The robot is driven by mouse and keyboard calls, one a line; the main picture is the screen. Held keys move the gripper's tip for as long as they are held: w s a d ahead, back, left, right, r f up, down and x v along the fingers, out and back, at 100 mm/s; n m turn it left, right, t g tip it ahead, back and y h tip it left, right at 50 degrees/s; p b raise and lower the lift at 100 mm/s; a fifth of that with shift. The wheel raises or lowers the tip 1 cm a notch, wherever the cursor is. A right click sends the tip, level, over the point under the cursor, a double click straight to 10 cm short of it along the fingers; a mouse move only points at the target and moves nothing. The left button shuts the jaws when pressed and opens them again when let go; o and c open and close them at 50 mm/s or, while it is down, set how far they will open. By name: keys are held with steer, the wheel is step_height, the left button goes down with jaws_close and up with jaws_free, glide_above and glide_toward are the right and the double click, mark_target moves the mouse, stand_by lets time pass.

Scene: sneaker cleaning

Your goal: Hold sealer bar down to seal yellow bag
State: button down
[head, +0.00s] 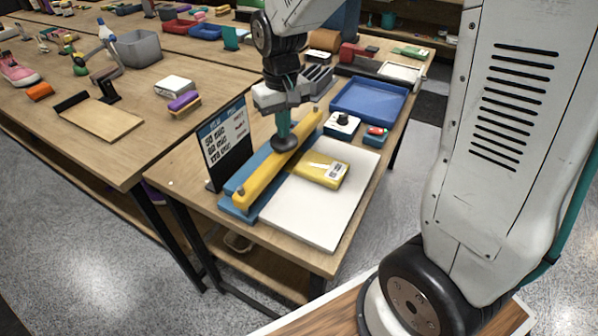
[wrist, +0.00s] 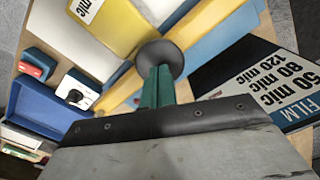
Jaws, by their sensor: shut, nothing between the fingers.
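The sealer has a long yellow bar (head: 256,183) over a blue base (head: 239,204) on the near table. The yellow bag (head: 321,170), with a white label, lies flat on the white board beside the bar. Its edge nearest the bar is partly covered. My gripper (head: 284,139) is over the bar with its green fingers shut and empty. The dark round pad at the fingertips appears to touch the bar's top near its middle. In the wrist view the pad (wrist: 160,58) overlaps the yellow bar (wrist: 204,22), and the bag (wrist: 108,28) is at upper left.
A film sign (head: 224,143) stands left of the sealer. A white board (head: 318,217) lies right of it. A dial box (head: 342,123), a small blue box with a red button (head: 376,136) and a blue tray (head: 368,100) sit behind. The board's front is clear.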

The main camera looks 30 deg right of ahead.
mark_target(284, 140)
steer(key=shift+f, duration=1.9)
steer(key=shift+s+f, duration=0.15)
stand_by(1.0)
steer(key=shift+r, duration=4.15)
steer(key=s+d+r, duration=0.1)
steer(key=s+r, duration=0.2)
steer(key=s, duration=0.9)
steer(key=s+d+r+t, duration=0.1)
steer(key=s+r, duration=0.3)
steer(key=s, duration=0.7)
steer(key=shift+s+d+m, duration=0.35)
steer(key=shift+d+m, duration=0.05)
steer(key=shift+d, duration=0.15)
